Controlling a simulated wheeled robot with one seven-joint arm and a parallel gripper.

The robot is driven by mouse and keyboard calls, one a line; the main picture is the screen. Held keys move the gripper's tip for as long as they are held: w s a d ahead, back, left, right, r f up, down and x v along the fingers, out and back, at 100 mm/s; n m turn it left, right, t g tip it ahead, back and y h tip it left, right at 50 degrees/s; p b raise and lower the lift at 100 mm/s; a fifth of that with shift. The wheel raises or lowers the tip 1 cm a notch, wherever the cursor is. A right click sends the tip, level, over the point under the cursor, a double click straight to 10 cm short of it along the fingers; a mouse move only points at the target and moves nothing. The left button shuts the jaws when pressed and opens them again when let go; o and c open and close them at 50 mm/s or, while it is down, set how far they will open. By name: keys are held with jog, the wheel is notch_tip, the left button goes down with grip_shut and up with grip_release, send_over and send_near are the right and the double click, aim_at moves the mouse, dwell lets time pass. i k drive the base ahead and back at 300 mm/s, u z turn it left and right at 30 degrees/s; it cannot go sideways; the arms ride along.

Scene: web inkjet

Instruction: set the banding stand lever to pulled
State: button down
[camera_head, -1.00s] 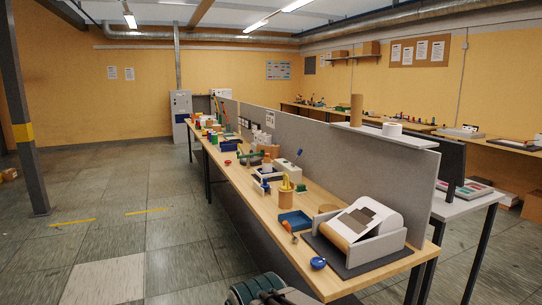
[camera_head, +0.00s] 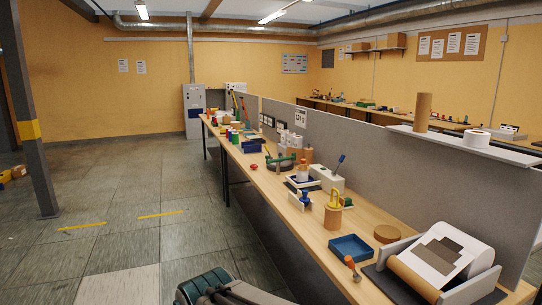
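On the long wooden bench, a white block-shaped stand (camera_head: 328,180) carries a thin lever with a blue grip (camera_head: 341,158), tilted up and to the right. It looks like the banding stand, but the view is too small to be sure. A green clamp-like device (camera_head: 280,161) stands on the bench to its left, and a yellow-handled piece (camera_head: 334,208) stands nearer to me. My gripper is not in view. A dark teal and grey part of my own arm shows at the bottom edge, apart from the bench.
A blue tray (camera_head: 351,248), an orange-topped tool (camera_head: 351,267) and a large paper-roll device (camera_head: 443,262) sit at the near end of the bench (camera_head: 312,241). A grey partition (camera_head: 400,165) runs behind. The tiled floor (camera_head: 130,215) to the left is open.

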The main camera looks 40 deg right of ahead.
aim_at(341, 158)
jog(key=z, duration=0.05)
jog(key=i, duration=1.65)
jog(key=z, duration=0.9)
jog(key=i, duration=1)
jog(key=z, duration=1.45)
jog(key=i, duration=0.55)
jog(key=z, duration=0.4)
